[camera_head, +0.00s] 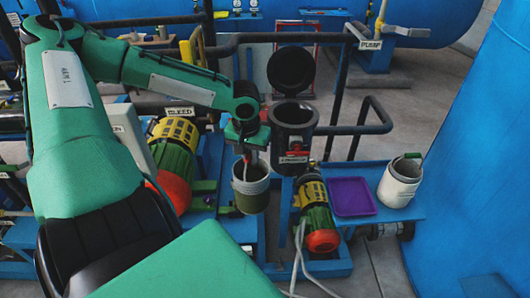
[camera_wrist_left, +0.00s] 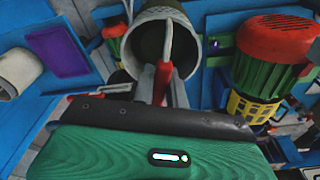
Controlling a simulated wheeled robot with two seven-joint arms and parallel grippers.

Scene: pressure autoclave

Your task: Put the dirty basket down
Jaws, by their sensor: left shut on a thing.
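The dirty basket (camera_head: 251,190), a pale grey cylinder with an olive-brown lower part, hangs upright from my left gripper (camera_head: 254,152). In the left wrist view the basket (camera_wrist_left: 184,22) shows its round rim and dark inside. A purple tray (camera_head: 352,196) lies on the blue bench to the right of the basket. A second, white basket (camera_head: 400,180) with a green grip stands right of the tray. My right gripper is not in view.
An open dark autoclave vessel (camera_head: 293,122), its round lid (camera_head: 291,70) raised, stands behind and right of the held basket. A yellow, green and red motor (camera_head: 316,212) sits between basket and tray. A larger motor (camera_head: 173,160) is to the left. The tray looks empty.

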